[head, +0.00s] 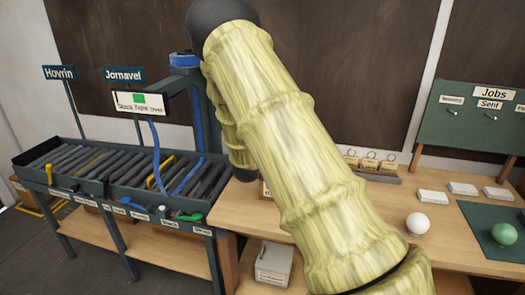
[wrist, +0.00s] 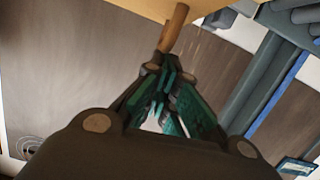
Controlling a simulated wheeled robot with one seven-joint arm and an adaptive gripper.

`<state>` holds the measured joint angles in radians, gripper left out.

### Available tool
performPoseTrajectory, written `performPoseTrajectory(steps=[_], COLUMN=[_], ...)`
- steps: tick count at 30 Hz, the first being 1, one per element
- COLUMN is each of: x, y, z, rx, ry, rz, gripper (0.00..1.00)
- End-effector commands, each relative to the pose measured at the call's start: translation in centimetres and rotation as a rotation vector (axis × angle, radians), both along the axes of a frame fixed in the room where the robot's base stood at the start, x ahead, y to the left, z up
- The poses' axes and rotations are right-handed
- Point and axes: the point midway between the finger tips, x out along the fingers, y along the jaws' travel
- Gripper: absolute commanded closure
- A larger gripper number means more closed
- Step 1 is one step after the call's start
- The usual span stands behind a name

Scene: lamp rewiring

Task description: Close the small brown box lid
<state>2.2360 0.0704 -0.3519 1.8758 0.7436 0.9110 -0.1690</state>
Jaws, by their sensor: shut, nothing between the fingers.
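I cannot make out a small brown box or its lid for sure in either view. In the wrist view my gripper (wrist: 163,75) is shut, its green fingers together and empty. A short orange-brown bar-like piece (wrist: 174,28) shows just beyond the fingertips. I cannot tell what it belongs to or whether the fingers touch it. In the head view my thick yellow-green arm crosses the middle and hides part of the wooden bench (head: 245,215). My gripper is not discernible there.
A roller conveyor (head: 110,170) with blue and yellow pieces stands left. On the bench right are a white ball (head: 418,224), white blocks (head: 432,197) and a green ball (head: 503,234) on a green mat. A green Jobs board (head: 470,125) stands behind. A white bin (head: 273,263) sits below.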

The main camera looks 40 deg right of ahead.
Motion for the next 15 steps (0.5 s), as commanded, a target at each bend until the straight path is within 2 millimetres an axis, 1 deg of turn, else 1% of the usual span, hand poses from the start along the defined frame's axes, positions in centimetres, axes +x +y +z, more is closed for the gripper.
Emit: performPoseTrajectory(steps=[10,15], x=[0.0,0.1], y=[0.0,0.2], z=[0.2,1.7], rx=[0.001,0.001], ry=[0.001,-0.001], rz=[0.0,0.001], gripper=[1.0,1.0])
